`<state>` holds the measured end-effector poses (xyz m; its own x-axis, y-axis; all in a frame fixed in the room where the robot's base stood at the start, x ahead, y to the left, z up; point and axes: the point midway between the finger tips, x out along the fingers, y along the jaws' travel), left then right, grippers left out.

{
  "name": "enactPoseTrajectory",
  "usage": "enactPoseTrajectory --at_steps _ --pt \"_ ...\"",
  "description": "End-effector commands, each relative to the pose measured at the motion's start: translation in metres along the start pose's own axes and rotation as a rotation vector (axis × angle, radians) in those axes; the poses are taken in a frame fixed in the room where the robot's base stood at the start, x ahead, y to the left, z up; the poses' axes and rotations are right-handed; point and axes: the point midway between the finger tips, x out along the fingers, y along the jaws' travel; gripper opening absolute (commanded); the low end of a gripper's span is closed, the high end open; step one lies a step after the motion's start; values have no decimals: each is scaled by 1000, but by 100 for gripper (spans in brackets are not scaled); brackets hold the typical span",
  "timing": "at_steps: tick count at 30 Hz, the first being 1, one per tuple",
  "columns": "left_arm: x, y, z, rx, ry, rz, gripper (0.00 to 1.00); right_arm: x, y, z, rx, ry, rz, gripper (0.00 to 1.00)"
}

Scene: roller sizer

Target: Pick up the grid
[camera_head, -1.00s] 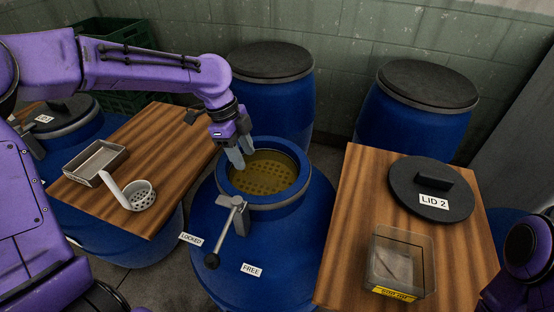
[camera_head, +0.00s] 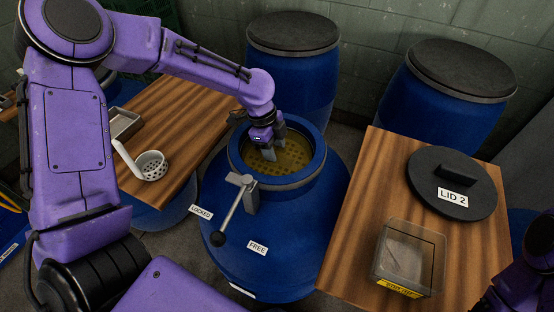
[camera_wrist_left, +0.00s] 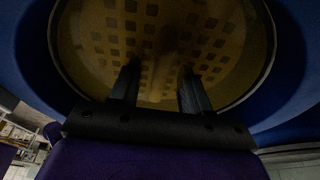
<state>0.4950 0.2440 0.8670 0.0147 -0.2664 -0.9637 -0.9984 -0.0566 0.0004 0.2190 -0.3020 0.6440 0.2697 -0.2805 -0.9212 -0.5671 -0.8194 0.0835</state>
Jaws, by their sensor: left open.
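The grid (camera_head: 290,158) is a yellowish perforated disc inside the mouth of the blue barrel (camera_head: 290,240). It also fills most of the left wrist view (camera_wrist_left: 150,35), with rows of square holes. My left gripper (camera_head: 268,155) is open at the barrel mouth, with its fingers pointing down over the left part of the grid. In the left wrist view both fingers (camera_wrist_left: 158,88) stand apart in front of the grid, with a pale vertical shape between them that I cannot make out clearly. I cannot tell whether the fingers touch anything. My right gripper is not in view.
A lever (camera_head: 232,208) with a black knob sits at the barrel's front rim, near labels LOCKED and FREE. The right table (camera_head: 345,230) holds the black lid (camera_head: 452,184) and a clear bin (camera_head: 408,258). A white strainer ladle (camera_head: 150,166) and a metal tray (camera_head: 124,124) lie on the left table.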

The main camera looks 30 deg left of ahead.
Motion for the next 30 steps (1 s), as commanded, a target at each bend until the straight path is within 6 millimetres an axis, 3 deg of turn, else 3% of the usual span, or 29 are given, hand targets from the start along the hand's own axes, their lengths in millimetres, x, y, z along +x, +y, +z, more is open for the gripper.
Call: enactPoseTrajectory --at_steps 25,26,30 --pt "4 0 1 0 0 0 47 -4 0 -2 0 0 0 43" --pt "4 0 1 0 0 0 44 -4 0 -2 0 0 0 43" --pt "4 0 1 0 0 0 0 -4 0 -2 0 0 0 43"
